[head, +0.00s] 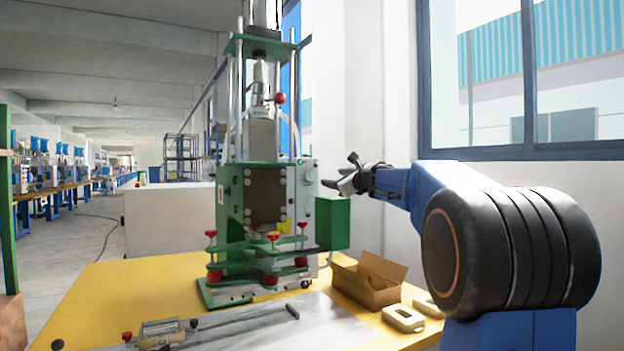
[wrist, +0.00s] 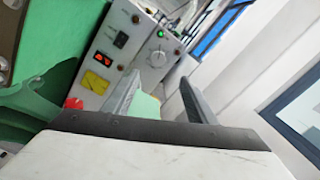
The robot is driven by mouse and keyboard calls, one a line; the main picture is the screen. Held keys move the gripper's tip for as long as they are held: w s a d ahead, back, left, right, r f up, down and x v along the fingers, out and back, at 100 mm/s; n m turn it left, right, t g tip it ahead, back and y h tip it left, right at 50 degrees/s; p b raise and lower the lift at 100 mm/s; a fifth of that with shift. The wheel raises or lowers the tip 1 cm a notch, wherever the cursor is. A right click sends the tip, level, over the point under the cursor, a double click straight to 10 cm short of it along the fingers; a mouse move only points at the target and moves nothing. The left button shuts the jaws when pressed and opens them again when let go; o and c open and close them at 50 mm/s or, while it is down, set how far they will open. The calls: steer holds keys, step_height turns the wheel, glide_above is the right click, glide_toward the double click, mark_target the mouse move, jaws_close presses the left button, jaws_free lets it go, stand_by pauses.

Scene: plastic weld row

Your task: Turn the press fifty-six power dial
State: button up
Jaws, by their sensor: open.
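The press (head: 232,200) is a green and steel machine on a yellow table. Its grey control panel (wrist: 127,30) fills the upper middle of the wrist view, tilted. A round pale dial (wrist: 157,58) is on the panel, below a small lit green lamp (wrist: 160,33). My gripper (wrist: 160,88) is open and empty. Its two fingers point toward the panel, with the dial ahead between their tips and apart from them. In the head view my gripper (head: 343,174) is to the right of the press.
A green box (head: 332,222) juts from the press below my gripper. An open cardboard box (head: 369,280) and pale parts (head: 403,318) lie on the table (head: 90,285). A red knob (wrist: 73,103) is left of the fingers. A window and wall stand behind.

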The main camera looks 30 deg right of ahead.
mark_target(310, 177)
steer(key=shift+w+d+f+n+y, duration=0.15)
steer(key=shift+w+d+n+y, duration=0.35)
steer(key=shift+n, duration=0.6)
steer(key=shift+w, duration=0.25)
steer(key=w, duration=1.7)
steer(key=shift+a, duration=0.35)
steer(key=shift+c, duration=0.4)
steer(key=c, duration=1)
